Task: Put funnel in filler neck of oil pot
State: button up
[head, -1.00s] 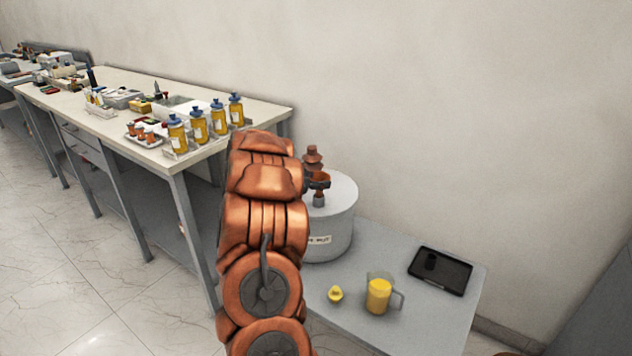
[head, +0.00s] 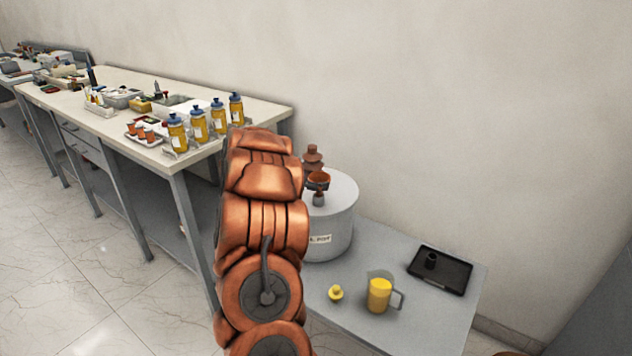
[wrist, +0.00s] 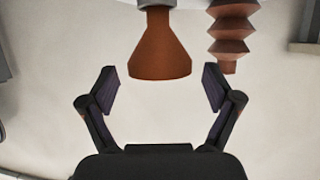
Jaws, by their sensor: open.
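The oil pot (head: 338,226) is a pale grey labelled drum on the low grey table. Its short grey filler neck (head: 319,200) stands on the lid. The orange-brown funnel (head: 318,178) sits upright at the top of the neck, wide mouth up. In the wrist view, which looks inverted, the funnel (wrist: 160,48) hangs wide end down, its narrow end meeting the grey neck (wrist: 156,3). My gripper (wrist: 160,86) is open, and the funnel's rim lies just above the gap between its fingertips, apart from both. In the head view my arm hides most of the gripper.
A ribbed brown bushing (head: 312,157) stands close behind the funnel. A yellow-filled jug (head: 379,294), a small yellow part (head: 336,293) and a black tray (head: 456,283) holding a black cylinder lie on the low table. A workbench with bottles (head: 198,125) is at left.

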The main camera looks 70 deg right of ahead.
jog(key=v, duration=1)
jog(key=shift+b, duration=0.3)
jog(key=w+a+r+n+t+y, duration=0.1)
jog(key=w+a+r+n+t, duration=0.25)
jog(key=w+a+t, duration=0.55)
jog(key=w+a+r+n+t, duration=0.3)
jog(key=w+a+r, duration=0.2)
jog(key=w, duration=0.8)
jog(key=w+a+r+n+t+y, duration=0.1)
jog(key=w+a+n+t+y, duration=0.25)
jog(key=a, duration=0.95)
jog(key=w+a+r+n+t+y, duration=0.15)
jog(key=a+n+y, duration=0.35)
jog(key=a, duration=0.8)
jog(key=s+a+f+n+g+y, duration=0.25)
jog(key=s+a, duration=0.35)
jog(key=a, duration=0.3)
jog(key=s+a+f+n+g+y, duration=0.2)
jog(key=s+a+f+g+y, duration=0.15)
jog(key=s+a, duration=0.35)
jog(key=s+f+n+g+h, duration=0.1)
jog(key=s+g, duration=0.3)
jog(key=s, duration=1)
jog(key=s+f+n+g+h, duration=0.1)
jog(key=s+f+g, duration=0.3)
jog(key=s, duration=1)
jog(key=shift+s+d+f+h, duration=0.25)
jog(key=shift+s+d+h, duration=0.1)
jog(key=shift+h, duration=0.1)
